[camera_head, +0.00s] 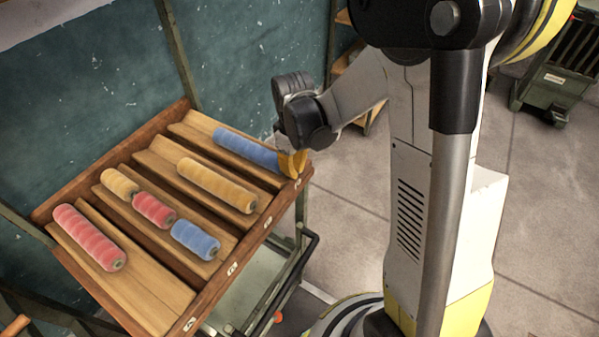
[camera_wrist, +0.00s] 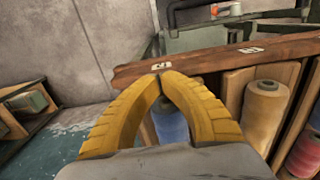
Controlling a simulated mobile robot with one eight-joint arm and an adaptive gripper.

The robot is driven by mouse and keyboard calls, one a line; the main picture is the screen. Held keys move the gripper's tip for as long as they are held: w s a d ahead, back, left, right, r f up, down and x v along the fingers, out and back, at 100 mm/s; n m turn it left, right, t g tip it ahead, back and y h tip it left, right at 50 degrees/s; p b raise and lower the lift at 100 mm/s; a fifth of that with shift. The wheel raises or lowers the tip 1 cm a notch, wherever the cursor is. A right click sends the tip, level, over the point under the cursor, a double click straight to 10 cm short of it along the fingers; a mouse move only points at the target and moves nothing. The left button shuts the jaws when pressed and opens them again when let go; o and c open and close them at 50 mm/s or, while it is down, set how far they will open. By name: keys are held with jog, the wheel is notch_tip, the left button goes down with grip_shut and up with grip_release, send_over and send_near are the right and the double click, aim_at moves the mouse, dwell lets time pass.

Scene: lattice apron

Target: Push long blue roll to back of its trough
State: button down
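The long blue roll (camera_head: 246,148) lies in the far right trough of a wooden rack (camera_head: 225,279) in the head view. My gripper (camera_head: 293,163) is at the front end of that roll, near the rack's front edge; its yellow fingers cover the roll's near end. In the wrist view my gripper's fingertips (camera_wrist: 161,77) meet, and the blue roll (camera_wrist: 170,122) shows behind and between the fingers. Whether the fingers touch the roll is not clear. The gripper looks shut with nothing between the tips.
The neighbouring trough holds a long yellow roll (camera_head: 217,185). Further left are a short yellow roll (camera_head: 119,184), a short red roll (camera_head: 153,209), a short blue roll (camera_head: 195,240) and a long red roll (camera_head: 89,237). A dark green wall (camera_head: 90,110) stands behind the rack.

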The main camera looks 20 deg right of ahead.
aim_at(243, 140)
jog(key=w+a, duration=0.3)
jog(key=w, duration=0.1)
jog(key=w+a, duration=0.3)
jog(key=w, duration=0.2)
jog(key=w+a, duration=0.4)
jog(key=shift+w, duration=0.4)
jog(key=shift+s+d+b, duration=0.1)
jog(key=shift+b, duration=0.2)
